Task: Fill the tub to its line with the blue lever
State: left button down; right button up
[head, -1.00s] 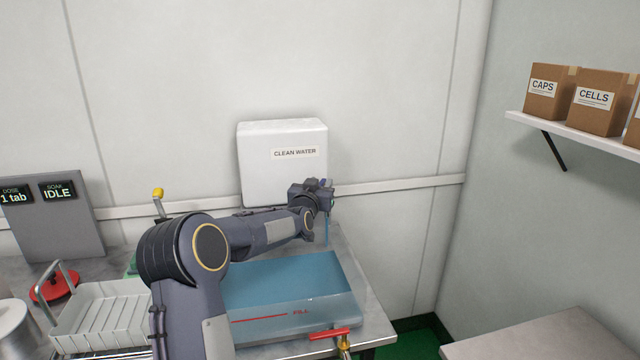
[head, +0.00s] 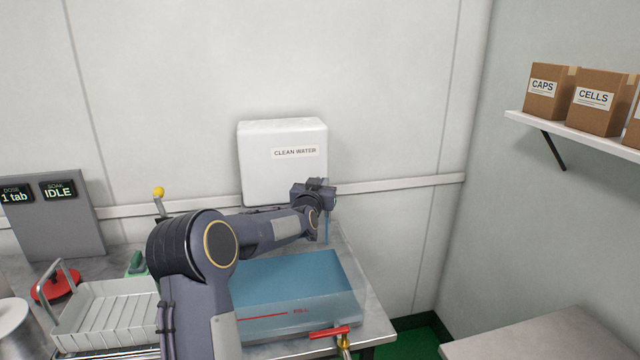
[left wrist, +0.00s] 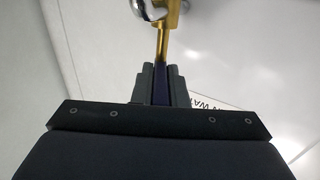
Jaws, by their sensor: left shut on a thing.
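My left gripper (head: 328,190) is at the lower right of the white CLEAN WATER tank (head: 262,165). In the left wrist view, its fingers (left wrist: 158,85) are shut on the dark blue lever (left wrist: 160,84), which joins a brass stem (left wrist: 163,42). A thin blue stream (head: 327,228) falls below the gripper toward the clear tub (head: 355,298). Blue water (head: 290,278) lies in the tub. A red FILL line (head: 264,316) marks its front wall; I cannot tell exactly how the water level compares with it. My right gripper is not in view.
A red-handled valve (head: 329,332) sits at the tub's front right. A white rack (head: 105,315), a red disc (head: 56,288) and a panel reading IDLE (head: 60,225) stand left. A yellow-knobbed lever (head: 158,193) rises behind my arm. A shelf (head: 570,135) holds boxes at right.

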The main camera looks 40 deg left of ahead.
pick_arm(q)
jog(key=n+g+y+p, duration=0.1)
jog(key=p, duration=0.1)
jog(key=n+g+y+p, duration=0.1)
jog(key=y+p, duration=0.1)
jog(key=d+n+g+y+p, duration=0.1)
jog(key=p, duration=0.1)
jog(key=shift+w+r, duration=0.35)
jog(key=shift+r, duration=0.05)
jog(key=shift+f+n+g+y+p, duration=0.25)
jog(key=shift+n+g+y+p, duration=0.1)
jog(key=shift+n+y, duration=0.2)
jog(key=shift+f, duration=0.1)
jog(key=c, duration=1.4)
grip_release()
jog(key=shift+c, duration=0.2)
jog(key=b+v, duration=0.1)
jog(key=v, duration=0.6)
jog(key=shift+s+d, duration=0.3)
jog(key=shift+d, duration=0.05)
